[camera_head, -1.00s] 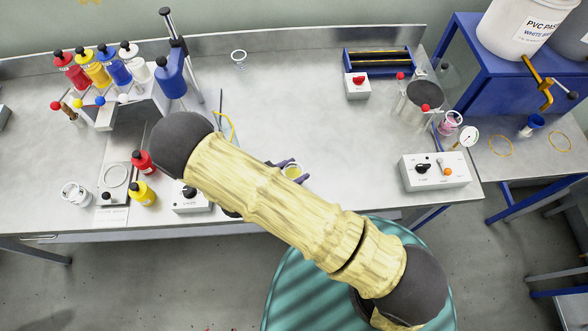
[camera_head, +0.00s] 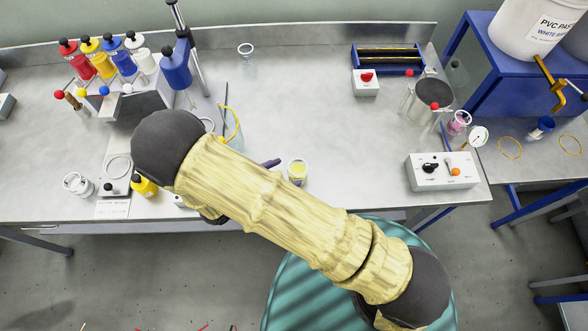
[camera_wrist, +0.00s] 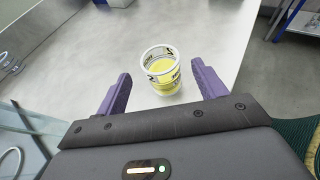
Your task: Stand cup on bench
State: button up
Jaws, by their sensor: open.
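A clear cup with yellow contents (camera_head: 297,172) stands upright on the grey metal bench (camera_head: 330,120), near its front edge. In the wrist view the cup (camera_wrist: 161,74) is ahead of my gripper (camera_wrist: 161,72), lined up with the gap between the two purple fingers. The fingers are spread open, with visible space on both sides of the cup. In the head view a purple fingertip (camera_head: 271,163) shows just left of the cup, apart from it; my arm hides the rest of the gripper.
The bench behind the cup is clear.

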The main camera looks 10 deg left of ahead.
jog(key=b+v, duration=0.1)
jog(key=v, duration=0.4)
jog(key=shift+s+a+r, duration=0.15)
jog(key=shift+s+a, duration=0.05)
dwell(0.5)
jog(key=w+d+r+m+g+y, duration=0.2)
jog(key=d+r+m, duration=0.3)
jog(key=d+m, duration=0.4)
jog(key=w+d+r+m+g+y, duration=0.2)
jog(key=d+r+m, duration=0.4)
jog(key=d+m, duration=0.3)
jog(key=w+d+r+m+g+y, duration=0.2)
jog(key=d+r+m, duration=0.4)
jog(key=d+m, duration=0.4)
jog(key=d+g+y, duration=0.1)
jog(key=y, duration=0.1)
jog(key=shift+w+g+y, duration=0.35)
jog(key=shift+g+y, duration=0.05)
